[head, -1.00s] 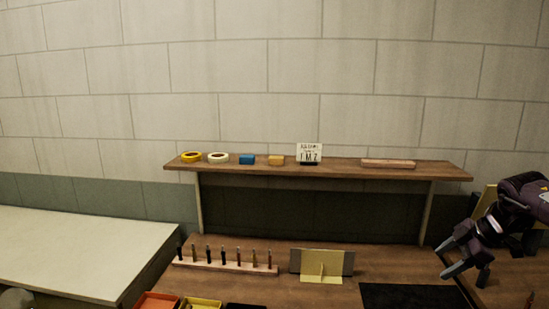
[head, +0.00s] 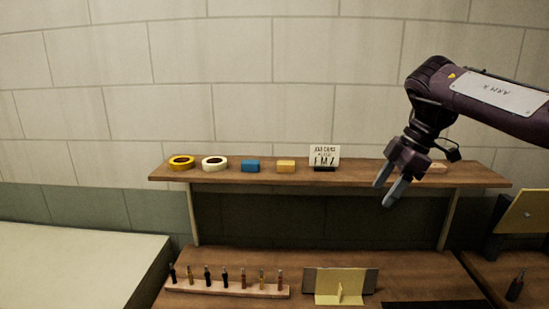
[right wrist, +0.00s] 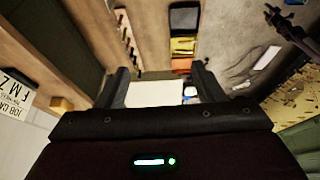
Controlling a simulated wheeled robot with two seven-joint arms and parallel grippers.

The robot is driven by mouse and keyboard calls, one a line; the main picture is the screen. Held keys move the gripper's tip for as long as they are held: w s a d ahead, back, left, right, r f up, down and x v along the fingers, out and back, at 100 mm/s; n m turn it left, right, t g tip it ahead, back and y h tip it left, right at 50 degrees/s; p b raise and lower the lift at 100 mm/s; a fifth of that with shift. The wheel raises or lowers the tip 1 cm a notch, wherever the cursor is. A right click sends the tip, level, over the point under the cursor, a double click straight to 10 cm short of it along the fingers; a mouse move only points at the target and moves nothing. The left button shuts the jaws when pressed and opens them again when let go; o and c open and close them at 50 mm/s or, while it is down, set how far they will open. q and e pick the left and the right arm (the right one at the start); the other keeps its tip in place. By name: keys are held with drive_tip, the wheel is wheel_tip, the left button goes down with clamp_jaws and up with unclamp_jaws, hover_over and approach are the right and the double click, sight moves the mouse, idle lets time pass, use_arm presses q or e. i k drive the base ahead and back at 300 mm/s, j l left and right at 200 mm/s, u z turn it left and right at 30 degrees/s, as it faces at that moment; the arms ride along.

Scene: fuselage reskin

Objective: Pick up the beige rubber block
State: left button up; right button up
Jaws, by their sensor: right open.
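The beige block (head: 286,166) sits on the wooden wall shelf (head: 240,178), between a blue block (head: 250,166) and a small lettered card (head: 324,156). The beige block also shows at the left of the right wrist view (right wrist: 62,104), outside the jaws. My right gripper (head: 385,197) is open and empty in front of the shelf's right part, to the right of the block and clear of it. Its two spread fingers show in the right wrist view (right wrist: 160,86). My left gripper does not show in the head view.
A yellow tape roll (head: 181,162) and a white tape roll (head: 214,163) lie left on the shelf. Below, a rack (head: 228,290) holds several thin tools, beside a yellow-and-grey holder (head: 340,287). My right arm partly hides a wooden piece (head: 438,168) on the shelf.

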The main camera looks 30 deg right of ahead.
sight(283, 166)
drive_tip(key=i, duration=1.2)
